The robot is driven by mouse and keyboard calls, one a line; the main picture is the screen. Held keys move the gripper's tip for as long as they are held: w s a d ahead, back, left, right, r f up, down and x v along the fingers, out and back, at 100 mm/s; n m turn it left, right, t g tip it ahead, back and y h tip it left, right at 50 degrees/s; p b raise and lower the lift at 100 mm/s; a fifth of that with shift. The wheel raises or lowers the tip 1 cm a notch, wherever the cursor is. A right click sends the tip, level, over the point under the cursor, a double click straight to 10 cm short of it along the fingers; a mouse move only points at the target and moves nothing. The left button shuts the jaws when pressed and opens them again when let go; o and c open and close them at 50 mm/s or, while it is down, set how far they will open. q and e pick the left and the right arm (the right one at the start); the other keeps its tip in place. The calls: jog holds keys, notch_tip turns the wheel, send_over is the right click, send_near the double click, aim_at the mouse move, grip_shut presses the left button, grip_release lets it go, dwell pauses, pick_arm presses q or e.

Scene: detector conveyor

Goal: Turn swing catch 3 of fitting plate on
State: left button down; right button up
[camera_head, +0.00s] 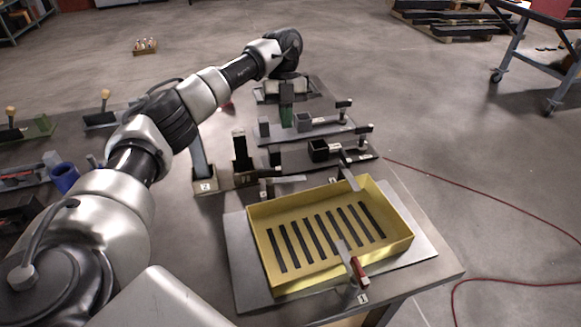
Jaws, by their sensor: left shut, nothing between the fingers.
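The fitting plate appears to be the grey plate (240,262) on the near table, with a yellow slotted tray (405,238) lying on it. A catch with a red part (357,271) stands at the tray's near edge, beside a tag reading 1 (363,298). A grey metal catch bar (348,178) stands at the far right edge, and another bar (285,179) lies by the far left corner. I cannot read which catch is number 3. My left gripper (287,92) is shut and empty, beyond the tray over the back fixtures; its fingertips are hard to make out. My right gripper is out of view.
Several clamp fixtures with dark blocks (318,151) fill the table behind the tray. An upright post on a base tagged 2 (203,187) stands left of it. A blue cup (65,178) is at the left. A red cable (480,204) crosses the floor.

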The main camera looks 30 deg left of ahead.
pick_arm(q)
jog(key=x, duration=0.7)
jog(key=shift+s+f+p, duration=0.1)
jog(key=shift+f+p, duration=0.05)
jog(key=shift+p, duration=0.25)
jog(key=shift+s+d+f+p, duration=0.2)
jog(key=shift+s+d+p, duration=0.1)
jog(key=shift+s+d, duration=0.25)
jog(key=shift+s+d+f+p, duration=0.2)
jog(key=shift+s+d+p, duration=0.05)
jog(key=shift+s+d, duration=0.6)
jog(key=shift+s, duration=0.15)
jog(key=shift+d, duration=0.1)
jog(key=shift+s, duration=0.1)
